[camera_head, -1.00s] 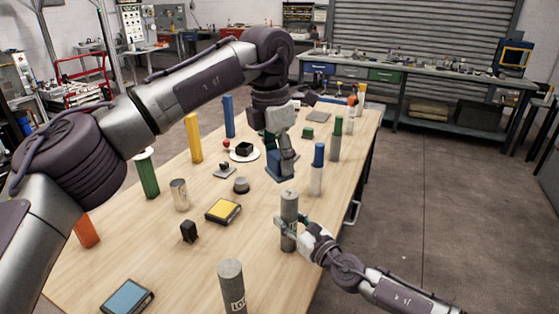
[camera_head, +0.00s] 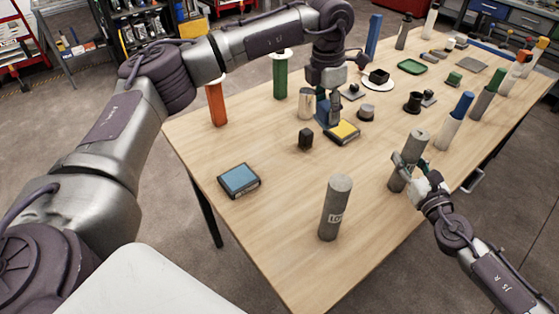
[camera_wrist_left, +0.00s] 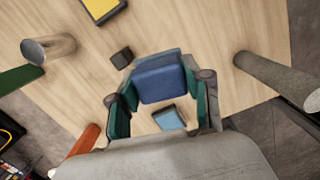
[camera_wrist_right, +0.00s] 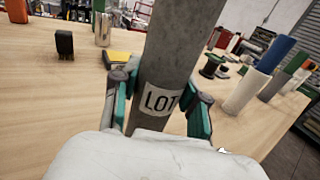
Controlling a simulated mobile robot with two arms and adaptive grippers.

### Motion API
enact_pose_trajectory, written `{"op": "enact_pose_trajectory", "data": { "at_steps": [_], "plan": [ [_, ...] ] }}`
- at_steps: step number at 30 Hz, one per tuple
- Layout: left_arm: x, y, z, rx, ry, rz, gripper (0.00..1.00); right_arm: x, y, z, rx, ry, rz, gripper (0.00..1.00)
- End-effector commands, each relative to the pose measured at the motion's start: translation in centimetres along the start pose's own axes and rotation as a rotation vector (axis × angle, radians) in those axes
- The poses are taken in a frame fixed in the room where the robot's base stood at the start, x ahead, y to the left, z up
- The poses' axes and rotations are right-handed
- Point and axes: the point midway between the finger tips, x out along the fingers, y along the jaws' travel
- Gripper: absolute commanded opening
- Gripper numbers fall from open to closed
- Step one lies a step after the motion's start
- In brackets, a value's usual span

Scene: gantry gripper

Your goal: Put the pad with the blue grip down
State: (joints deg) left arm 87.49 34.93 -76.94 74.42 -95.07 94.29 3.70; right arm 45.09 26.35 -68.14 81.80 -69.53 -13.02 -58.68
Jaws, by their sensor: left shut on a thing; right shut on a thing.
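My left gripper (camera_head: 327,108) is shut on the pad with the blue grip (camera_head: 322,112). In the left wrist view the dark blue pad (camera_wrist_left: 160,80) sits between the green-lined fingers. It appears to be above the table; its exact height cannot be told. In the head view it is just behind the yellow-topped block (camera_head: 342,131), and the gripper partly hides it. My right gripper (camera_head: 412,170) is shut on a grey cylinder (camera_head: 408,158), upright on the wooden table (camera_head: 270,220). Its "LOT" label (camera_wrist_right: 160,101) shows in the right wrist view.
A light-blue-topped block (camera_head: 239,180), a small black block (camera_head: 305,139) and another labelled grey cylinder (camera_head: 335,208) stand at the near end. Orange (camera_head: 216,103) and green (camera_head: 280,75) posts line the left edge. Bare wood lies between the near blocks and cylinder.

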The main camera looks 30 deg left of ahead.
Motion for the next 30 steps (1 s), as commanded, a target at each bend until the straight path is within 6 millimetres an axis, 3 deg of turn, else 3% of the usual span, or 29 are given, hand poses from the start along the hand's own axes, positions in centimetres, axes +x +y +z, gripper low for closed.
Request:
{"op": "enact_pose_trajectory", "data": {
  "at_steps": [3,9,16,30],
  "plan": [
    [2.4,3.3,-4.2,-0.097,0.003,0.008,0.16,0.0,0.1,0.0,0.000,0.000,0.001,0.00],
    [4.4,6.2,-8.6,-0.194,0.000,0.019,0.16,0.0,0.1,0.0,0.001,0.001,0.002,0.00],
    [7.2,6.9,-10.2,-0.220,0.003,0.020,0.16,0.0,0.2,-0.1,0.002,0.001,0.003,0.00],
    [13.6,7.0,-10.9,-0.220,0.002,0.020,0.16,0.0,0.2,-0.1,0.003,0.001,0.004,0.00]
  ]
}}
